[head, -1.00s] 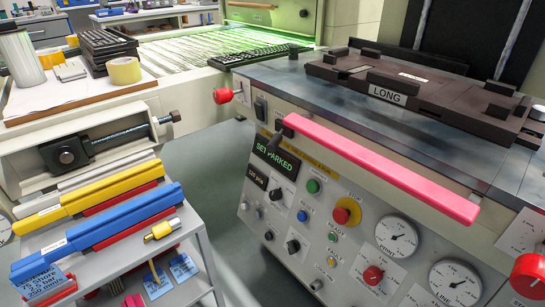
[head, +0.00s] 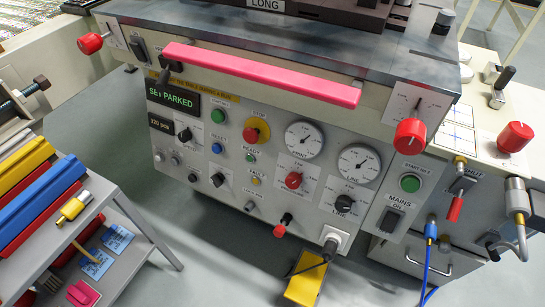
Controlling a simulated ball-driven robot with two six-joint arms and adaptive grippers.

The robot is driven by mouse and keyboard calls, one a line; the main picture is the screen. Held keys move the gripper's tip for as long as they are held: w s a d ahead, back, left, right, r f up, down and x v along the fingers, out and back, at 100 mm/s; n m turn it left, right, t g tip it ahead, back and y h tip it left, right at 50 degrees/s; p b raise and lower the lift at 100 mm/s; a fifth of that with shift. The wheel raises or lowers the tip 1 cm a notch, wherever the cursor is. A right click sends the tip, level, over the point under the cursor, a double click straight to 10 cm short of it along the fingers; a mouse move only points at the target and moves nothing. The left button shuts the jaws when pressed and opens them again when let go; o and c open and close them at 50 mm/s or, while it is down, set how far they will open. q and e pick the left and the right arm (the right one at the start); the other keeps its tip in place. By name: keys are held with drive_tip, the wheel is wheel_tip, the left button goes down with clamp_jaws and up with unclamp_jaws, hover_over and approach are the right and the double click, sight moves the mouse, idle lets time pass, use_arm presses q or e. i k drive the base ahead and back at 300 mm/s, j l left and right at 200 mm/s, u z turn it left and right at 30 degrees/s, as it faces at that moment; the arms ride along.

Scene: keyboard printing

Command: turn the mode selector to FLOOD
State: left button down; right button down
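The grey machine's front panel (head: 265,205) carries several rotary knobs, and their small labels are too blurred to read FLOOD. A red knob (head: 293,180) sits on a white plate below the PRINT gauge (head: 304,139). A black knob (head: 343,203) with lettering like "LINE" sits on a white plate to its lower right. Two smaller black knobs are further left: an upper one (head: 185,134) beside the display and a lower one (head: 217,180). I cannot tell which knob is the mode selector. Neither of my grippers is in view.
A pink bar (head: 260,74) juts out along the table's front edge above the panel. A red mushroom STOP button (head: 252,135) sits among the knobs. A plug with cable (head: 335,240) hangs low right. A grey cart (head: 110,215) with coloured bars stands left.

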sight(218, 179)
drive_tip(key=k+j+u, duration=0.15)
drive_tip(key=u, duration=0.25)
drive_tip(key=k+j+u, duration=0.15)
drive_tip(key=j+u, duration=0.25)
drive_tip(key=k+j+u, duration=0.1)
drive_tip(key=j+u, duration=0.15)
drive_tip(key=u, duration=0.15)
